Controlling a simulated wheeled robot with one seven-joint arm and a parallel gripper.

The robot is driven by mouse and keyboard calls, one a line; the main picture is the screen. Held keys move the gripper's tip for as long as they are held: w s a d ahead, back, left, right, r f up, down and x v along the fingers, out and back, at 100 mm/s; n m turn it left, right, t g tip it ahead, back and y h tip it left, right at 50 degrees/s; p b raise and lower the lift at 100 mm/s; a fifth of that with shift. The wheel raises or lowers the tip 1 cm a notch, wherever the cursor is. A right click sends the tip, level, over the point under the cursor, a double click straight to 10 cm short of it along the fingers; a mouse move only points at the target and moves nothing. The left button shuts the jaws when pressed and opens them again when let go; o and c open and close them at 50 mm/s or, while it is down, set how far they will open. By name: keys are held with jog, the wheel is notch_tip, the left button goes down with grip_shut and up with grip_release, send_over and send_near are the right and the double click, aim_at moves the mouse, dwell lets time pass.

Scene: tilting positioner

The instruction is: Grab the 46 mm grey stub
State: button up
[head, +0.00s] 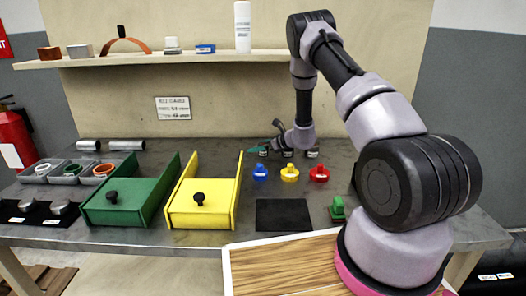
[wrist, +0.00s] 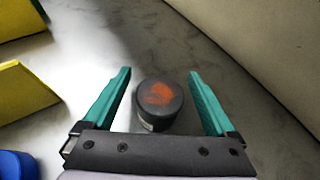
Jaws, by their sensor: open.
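A short round grey stub (wrist: 158,100) with an orange-red smudge on its dark top stands upright in the wrist view. It sits between the two teal fingers of my gripper (wrist: 160,82), with a gap on each side. The fingers are open and touch nothing that I can see. No size marking is readable on the stub. In the head view my gripper (head: 264,149) is low at the back of the bench, and its wrist hides part of what is there. Small dark pieces (head: 312,153) show just right of it.
Blue (head: 260,173), yellow (head: 290,174) and red (head: 319,174) knobbed pieces stand in front of my gripper. The yellow (head: 202,208) and green (head: 118,207) walled fixtures are to the left. Two grey cylinders (head: 126,145) lie at the back left. The wall is close behind.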

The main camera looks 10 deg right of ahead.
jog(key=shift+w+a+f, duration=0.2)
jog(key=shift+w, duration=0.05)
jog(key=shift+c, duration=0.3)
grip_shut()
jog(key=shift+r, duration=0.15)
